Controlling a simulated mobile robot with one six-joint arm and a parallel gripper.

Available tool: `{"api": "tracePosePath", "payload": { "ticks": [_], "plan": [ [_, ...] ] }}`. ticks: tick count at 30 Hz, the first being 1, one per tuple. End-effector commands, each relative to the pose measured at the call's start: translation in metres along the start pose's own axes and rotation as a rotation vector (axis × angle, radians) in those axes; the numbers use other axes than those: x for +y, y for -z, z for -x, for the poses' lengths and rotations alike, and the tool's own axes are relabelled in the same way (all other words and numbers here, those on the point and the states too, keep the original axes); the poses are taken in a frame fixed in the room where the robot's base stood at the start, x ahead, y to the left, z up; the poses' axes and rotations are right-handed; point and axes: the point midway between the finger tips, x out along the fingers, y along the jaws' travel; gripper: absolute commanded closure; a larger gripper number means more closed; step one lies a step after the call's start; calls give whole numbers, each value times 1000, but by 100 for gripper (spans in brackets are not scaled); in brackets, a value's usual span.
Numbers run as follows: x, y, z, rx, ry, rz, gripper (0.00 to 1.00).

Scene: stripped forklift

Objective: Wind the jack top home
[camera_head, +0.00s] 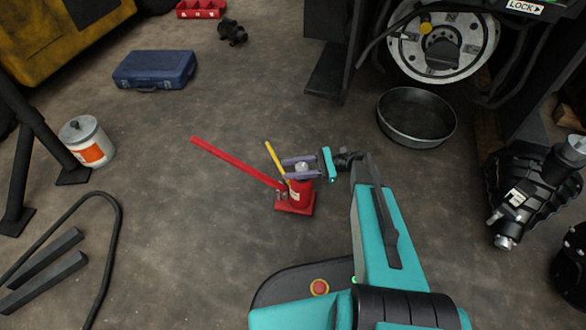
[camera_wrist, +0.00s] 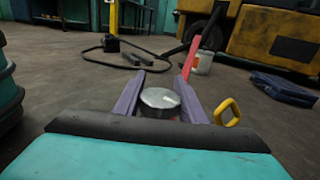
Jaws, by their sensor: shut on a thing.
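The red bottle jack (camera_head: 296,197) stands upright on the floor, with a long red handle (camera_head: 236,164) slanting up to the left. Its round silver top (camera_head: 302,167) sits between the purple fingers of my gripper (camera_head: 291,167). In the wrist view the silver top (camera_wrist: 160,98) lies between the two fingers of my gripper (camera_wrist: 160,92), which are shut on it. A yellow handle (camera_head: 275,158) rises beside the jack; its yellow loop also shows in the wrist view (camera_wrist: 227,110). Most of the jack body is hidden in the wrist view.
A blue case (camera_head: 154,70), a white and orange can (camera_head: 87,141) and a black hose (camera_head: 110,225) lie to the left. A black pan (camera_head: 417,117) and a wheel hub (camera_head: 443,45) are at the upper right. Floor around the jack is mostly clear.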

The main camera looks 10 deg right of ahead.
Motion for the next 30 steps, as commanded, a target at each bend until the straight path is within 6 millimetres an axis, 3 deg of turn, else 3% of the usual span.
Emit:
{"api": "tracePosePath", "payload": {
  "ticks": [14, 30],
  "plan": [
    [0, -5, -3, -1, 146, -4, 86],
    [-12, -4, 1, -2, 524, -4, 86]
  ]
}}
